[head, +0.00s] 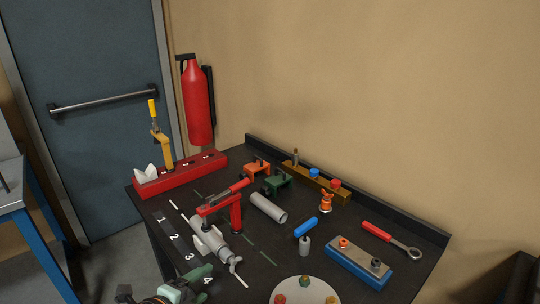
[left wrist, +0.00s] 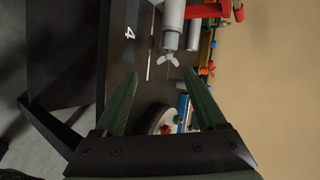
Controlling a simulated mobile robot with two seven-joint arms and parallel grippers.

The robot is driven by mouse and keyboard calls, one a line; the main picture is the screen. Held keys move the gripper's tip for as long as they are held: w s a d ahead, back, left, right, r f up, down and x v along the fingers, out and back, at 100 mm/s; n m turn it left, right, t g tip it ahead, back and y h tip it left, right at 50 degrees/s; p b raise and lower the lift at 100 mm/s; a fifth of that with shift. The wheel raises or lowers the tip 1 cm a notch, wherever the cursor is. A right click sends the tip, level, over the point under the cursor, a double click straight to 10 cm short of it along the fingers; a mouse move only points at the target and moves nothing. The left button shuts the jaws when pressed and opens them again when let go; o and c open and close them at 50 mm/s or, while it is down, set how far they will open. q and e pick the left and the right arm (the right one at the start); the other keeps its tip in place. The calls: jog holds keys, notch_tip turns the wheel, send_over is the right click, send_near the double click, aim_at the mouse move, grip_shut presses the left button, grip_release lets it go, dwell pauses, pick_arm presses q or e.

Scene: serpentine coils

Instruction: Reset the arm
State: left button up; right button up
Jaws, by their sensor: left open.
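My left gripper (head: 200,283) is at the bottom left of the head view, at the table's near edge by the printed number 4. In the left wrist view its two green fingers (left wrist: 161,73) are spread apart with nothing between them. Beyond the fingertips in that view lie a grey cylinder with a wing nut (left wrist: 169,58) and, lower, a round white plate (left wrist: 155,117). The gripper appears apart from both. My right gripper is in neither view.
The dark table (head: 262,240) holds a red clamp stand (head: 235,212), grey tube (head: 268,207), blue block (head: 358,262), red-handled wrench (head: 376,231) and red rack (head: 200,166). A red extinguisher (head: 197,105) hangs behind. A blue-framed bench (head: 45,245) stands left.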

pick_arm(q)
jog(key=s+a+f+n+g+y, duration=0.2)
jog(key=s+f+n+g, duration=0.25)
jog(key=s+n, duration=0.6)
jog(key=s+a+f+n+g+y, duration=0.25)
jog(key=s+f+n, duration=0.35)
jog(key=s+n, duration=0.45)
jog(key=w+d+f+t+h, duration=0.1)
jog(key=d+f+t, duration=0.1)
jog(key=f, duration=0.3)
jog(key=w+d+f+m+t+h, duration=0.1)
jog(key=d+f+t+h, duration=0.1)
jog(key=f, duration=0.4)
jog(key=shift+w+d+t, duration=0.35)
jog(key=shift+d+t, duration=0.05)
jog(key=shift+d, duration=0.2)
jog(key=shift+r, duration=0.1)
jog(key=shift+c, duration=0.2)
